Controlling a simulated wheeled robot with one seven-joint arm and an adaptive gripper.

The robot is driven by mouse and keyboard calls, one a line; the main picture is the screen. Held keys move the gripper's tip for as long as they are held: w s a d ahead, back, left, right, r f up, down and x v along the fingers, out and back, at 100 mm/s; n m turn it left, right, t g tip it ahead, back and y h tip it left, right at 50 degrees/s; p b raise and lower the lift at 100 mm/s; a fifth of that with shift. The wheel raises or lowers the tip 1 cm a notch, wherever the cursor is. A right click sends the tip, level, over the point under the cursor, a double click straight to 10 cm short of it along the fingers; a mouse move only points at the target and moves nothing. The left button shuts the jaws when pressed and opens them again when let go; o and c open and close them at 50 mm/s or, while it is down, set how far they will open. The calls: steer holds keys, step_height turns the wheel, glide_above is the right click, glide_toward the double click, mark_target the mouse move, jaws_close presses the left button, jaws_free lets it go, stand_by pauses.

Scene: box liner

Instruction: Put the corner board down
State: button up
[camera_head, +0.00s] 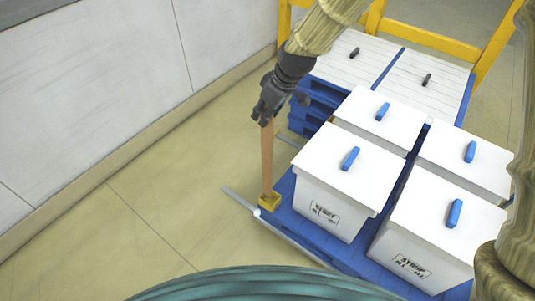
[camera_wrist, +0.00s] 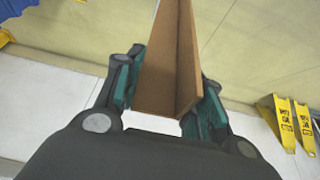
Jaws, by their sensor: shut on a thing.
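The corner board (camera_head: 266,160) is a long brown strip standing roughly upright at the near left corner of the blue pallet. Its top is in my gripper (camera_head: 270,108). Its lower end meets a small yellow piece (camera_head: 269,202) at the pallet corner; whether it sits inside that piece or in front of it I cannot tell. In the wrist view the corner board (camera_wrist: 165,75) shows its L-shaped fold between the two teal-padded fingers of my gripper (camera_wrist: 160,95), which are shut on it.
White lidded boxes (camera_head: 335,185) with blue handles stand on the blue pallet (camera_head: 300,228). Behind them are flat white lids (camera_head: 360,62) on stacked blue pallets and a yellow rail (camera_head: 430,38). A grey wall (camera_head: 90,90) runs along the left. Yellow wedge-like pieces (camera_wrist: 285,122) lie at right in the wrist view.

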mark_target(267, 133)
step_height(267, 133, down, 9)
steer(key=shift+w+r+b, duration=0.15)
steer(key=shift+w+b, duration=0.05)
steer(key=shift+b, duration=0.15)
steer(key=shift+f, duration=0.2)
steer(key=o, duration=1.3)
steer(key=shift+d, duration=0.1)
steer(key=shift+r, duration=0.15)
steer(key=p+v, duration=0.1)
steer(key=v, duration=1.1)
steer(key=shift+w, duration=0.1)
